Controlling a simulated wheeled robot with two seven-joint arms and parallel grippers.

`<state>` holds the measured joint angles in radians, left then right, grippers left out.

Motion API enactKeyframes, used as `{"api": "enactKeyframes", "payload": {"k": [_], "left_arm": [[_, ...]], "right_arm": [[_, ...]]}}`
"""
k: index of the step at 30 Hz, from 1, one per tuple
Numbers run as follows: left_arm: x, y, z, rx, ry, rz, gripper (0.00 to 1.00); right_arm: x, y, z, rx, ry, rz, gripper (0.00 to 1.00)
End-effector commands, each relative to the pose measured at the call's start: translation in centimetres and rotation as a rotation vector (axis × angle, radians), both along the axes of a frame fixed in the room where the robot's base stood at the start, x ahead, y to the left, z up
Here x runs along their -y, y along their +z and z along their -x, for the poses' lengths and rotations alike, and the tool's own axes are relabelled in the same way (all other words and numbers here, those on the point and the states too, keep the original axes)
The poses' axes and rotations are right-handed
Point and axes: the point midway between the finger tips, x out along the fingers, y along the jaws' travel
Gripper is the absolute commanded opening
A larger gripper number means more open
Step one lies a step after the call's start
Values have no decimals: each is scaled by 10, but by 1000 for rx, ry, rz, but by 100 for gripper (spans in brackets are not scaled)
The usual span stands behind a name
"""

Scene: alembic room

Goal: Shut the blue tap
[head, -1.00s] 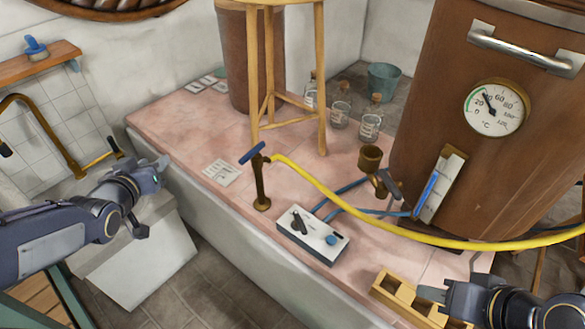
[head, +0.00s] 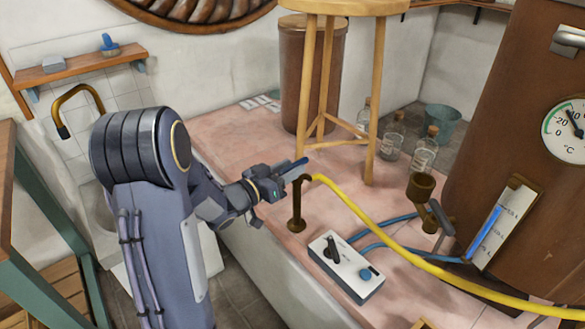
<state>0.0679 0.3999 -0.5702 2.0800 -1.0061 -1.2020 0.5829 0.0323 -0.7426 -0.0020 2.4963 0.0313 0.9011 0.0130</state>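The blue tap is a brass standpipe (head: 297,205) on the pink tiled ledge, with a blue lever handle (head: 294,168) across its top. A yellow hose runs from its spout to the right. My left gripper (head: 277,180) is at the left end of the blue handle and overlaps it in the head view. The fingers and part of the handle hide each other, so I cannot tell whether the gripper is open, shut or touching. My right gripper is out of view.
A white control box (head: 346,268) stands right of the tap. The yellow hose (head: 365,222) crosses toward the copper vessel (head: 470,150). A wooden stool (head: 375,95) stands behind the tap. Glass bottles (head: 424,152) and a bucket (head: 443,122) stand at the back.

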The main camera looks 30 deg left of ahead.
Motion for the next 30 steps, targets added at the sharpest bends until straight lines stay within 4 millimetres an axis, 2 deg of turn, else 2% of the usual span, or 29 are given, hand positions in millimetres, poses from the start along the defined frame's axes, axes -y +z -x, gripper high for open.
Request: {"api": "enactKeyframes", "payload": {"k": [4, 11, 12, 21, 30], "left_arm": [[4, 0, -9, 0, -1, 0, 39], [4, 0, -10, 0, 1, 0, 39], [4, 0, -10, 0, 1, 0, 37], [4, 0, -10, 0, 1, 0, 0], [5, -1, -9, 1, 30, 2, 0]], "right_arm": [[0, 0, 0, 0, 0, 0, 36], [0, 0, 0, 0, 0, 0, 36], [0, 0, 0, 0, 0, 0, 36], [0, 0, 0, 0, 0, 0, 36], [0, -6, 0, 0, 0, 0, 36]]}}
